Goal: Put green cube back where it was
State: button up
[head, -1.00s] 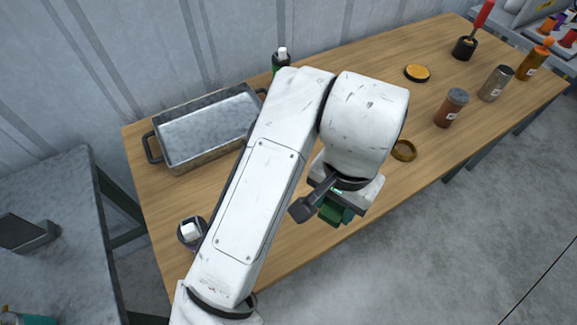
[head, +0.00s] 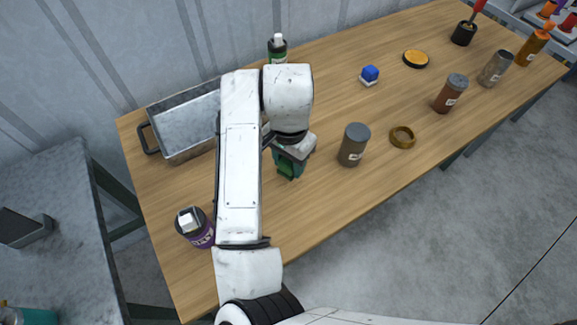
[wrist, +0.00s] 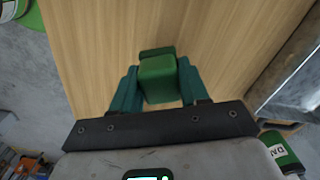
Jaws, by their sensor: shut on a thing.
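The green cube (head: 286,171) is held in my gripper (head: 291,167) above the wooden table, left of a grey jar. In the wrist view the cube (wrist: 159,76) sits between the two teal fingers of my gripper (wrist: 157,88), which are shut on it. The wood lies beyond it there. My arm hides part of the table and the right part of the metal tray. How high the cube is above the wood I cannot tell exactly.
The metal tray (head: 144,137) stands at the back left. A grey jar (head: 353,145) and a brass ring (head: 402,137) are right of my gripper. A purple-labelled can (head: 201,236) stands front left.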

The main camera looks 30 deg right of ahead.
aim_at(289, 170)
jog(key=shift+w+f+p, duration=0.1)
jog(key=shift+f+p, duration=0.25)
jog(key=shift+f, duration=1.35)
jog(key=shift+f, duration=0.2)
jog(key=o, duration=1.1)
jog(key=shift+r, duration=0.1)
notch_tip(289, 170, up, 12)
jog(key=shift+r, duration=0.15)
